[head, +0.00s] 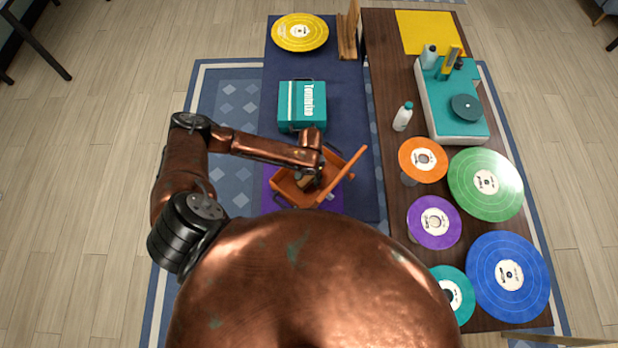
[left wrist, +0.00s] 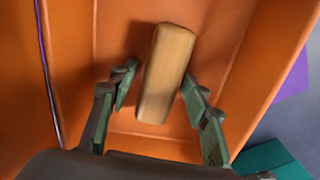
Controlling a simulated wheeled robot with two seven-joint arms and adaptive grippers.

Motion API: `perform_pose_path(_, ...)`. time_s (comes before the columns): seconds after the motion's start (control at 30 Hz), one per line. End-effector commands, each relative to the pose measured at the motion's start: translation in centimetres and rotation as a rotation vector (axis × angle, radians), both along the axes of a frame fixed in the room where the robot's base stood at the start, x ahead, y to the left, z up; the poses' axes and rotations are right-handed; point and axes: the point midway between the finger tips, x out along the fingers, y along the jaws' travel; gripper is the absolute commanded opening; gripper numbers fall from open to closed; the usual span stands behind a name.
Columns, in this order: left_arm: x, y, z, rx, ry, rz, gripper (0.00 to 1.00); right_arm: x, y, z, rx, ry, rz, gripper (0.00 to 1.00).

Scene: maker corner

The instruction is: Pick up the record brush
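The record brush (left wrist: 166,75) looks like a tan wooden block with rounded edges. It lies inside an orange box (left wrist: 75,60) in the left wrist view. My left gripper (left wrist: 160,105) is open, with one finger on each side of the brush's near part. A gap shows between the brush and each finger. In the head view my left gripper (head: 316,182) reaches down into the orange box (head: 290,192), and the brush is mostly hidden by it. My right gripper is not in view.
The orange box's raised side or lid (head: 347,167) stands to the gripper's right. A teal case (head: 301,118) stands just behind the box. The brown table (head: 385,85) on the right holds several records, a white bottle (head: 402,118) and a turntable (head: 432,105).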

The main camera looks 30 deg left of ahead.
Motion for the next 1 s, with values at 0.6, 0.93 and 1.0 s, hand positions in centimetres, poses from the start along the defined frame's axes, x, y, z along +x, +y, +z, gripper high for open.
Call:
perform_pose_path(0.6, 0.1, 0.0, 0.1, 0.000, -0.001, 0.000, 0.03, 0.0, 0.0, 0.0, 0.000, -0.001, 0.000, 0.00)
perform_pose_path(0.93, 0.2, 0.0, 1.6, -0.001, -0.003, 0.001, 0.03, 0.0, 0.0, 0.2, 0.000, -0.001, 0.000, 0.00)
perform_pose_path(1.0, 0.1, 0.0, 2.9, 0.000, -0.004, -0.001, 0.03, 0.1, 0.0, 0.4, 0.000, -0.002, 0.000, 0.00)
